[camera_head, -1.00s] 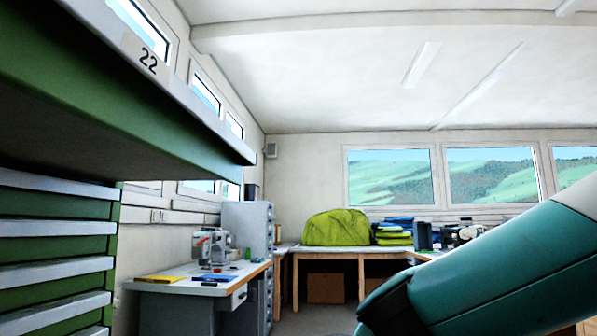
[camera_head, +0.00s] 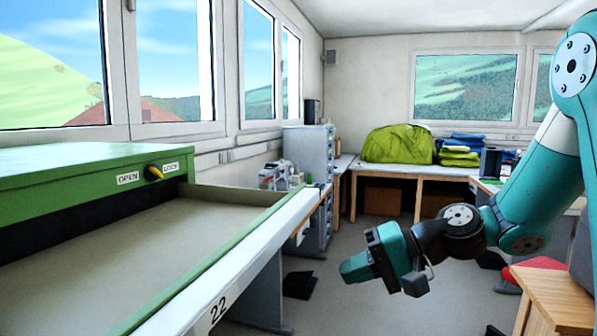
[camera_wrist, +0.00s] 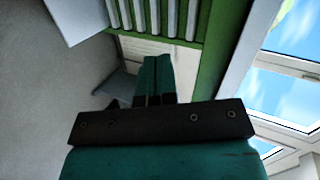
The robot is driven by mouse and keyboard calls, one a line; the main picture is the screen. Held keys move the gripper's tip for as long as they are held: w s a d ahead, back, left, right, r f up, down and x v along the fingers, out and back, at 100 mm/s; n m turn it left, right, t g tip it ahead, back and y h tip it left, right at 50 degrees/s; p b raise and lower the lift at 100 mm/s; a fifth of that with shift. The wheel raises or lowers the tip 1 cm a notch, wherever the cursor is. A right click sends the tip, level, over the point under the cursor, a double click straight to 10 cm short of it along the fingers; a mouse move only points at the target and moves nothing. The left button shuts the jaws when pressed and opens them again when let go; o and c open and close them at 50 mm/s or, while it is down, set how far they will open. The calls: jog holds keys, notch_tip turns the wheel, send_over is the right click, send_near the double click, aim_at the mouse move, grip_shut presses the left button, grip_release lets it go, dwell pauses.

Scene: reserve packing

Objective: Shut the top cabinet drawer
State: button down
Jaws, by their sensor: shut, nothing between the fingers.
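The green cabinet (camera_head: 70,168) stands at the left in the head view. Its top drawer (camera_head: 240,262) is pulled out and looks empty, with a pale front edge marked 22. A yellow key or knob (camera_head: 154,173) sits between OPEN and LOCK labels on the cabinet's top edge. My gripper (camera_head: 350,268) is to the right of the drawer front, apart from it, in the open air. In the wrist view my gripper (camera_wrist: 157,68) has its two teal fingers together, with nothing between them. The lower drawer fronts (camera_wrist: 172,18) show beyond it.
A bench (camera_head: 400,170) at the back holds a lime-green bundle (camera_head: 398,144). A wooden-topped stand (camera_head: 555,295) is at the lower right. Open grey floor lies between.

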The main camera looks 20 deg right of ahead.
jog(key=w+d+r+m+t+p, duration=0.25)
jog(key=d+r+p, duration=0.2)
jog(key=r, duration=0.25)
jog(key=p+x, duration=0.4)
jog(key=x, duration=0.9)
jog(key=shift+a+r+y, duration=0.3)
jog(key=shift+a, duration=0.1)
jog(key=shift+w+a, duration=0.1)
jog(key=shift+w, duration=0.05)
